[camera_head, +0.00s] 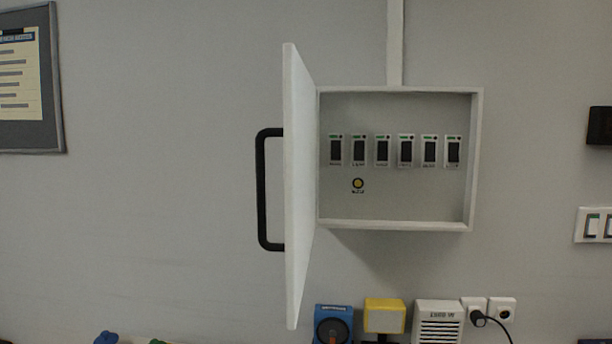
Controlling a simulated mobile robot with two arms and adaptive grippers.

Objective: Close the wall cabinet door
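A light grey wall cabinet (478,160) is mounted on the wall right of centre. Its white door (298,190) is hinged on the left side and stands wide open, swung out towards me and seen nearly edge-on. A black D-shaped handle (261,190) sits on the door's outer face, which points left. Inside the cabinet is a row of several labelled black switches (382,151) with a small round yellow-and-black knob (358,184) below them. Neither of my grippers shows in this view.
A blue device (333,322), a yellow box (384,316), a white vented unit (438,322) and wall sockets (489,309) are below the cabinet. A framed notice (28,80) hangs at left. The wall between notice and door is bare.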

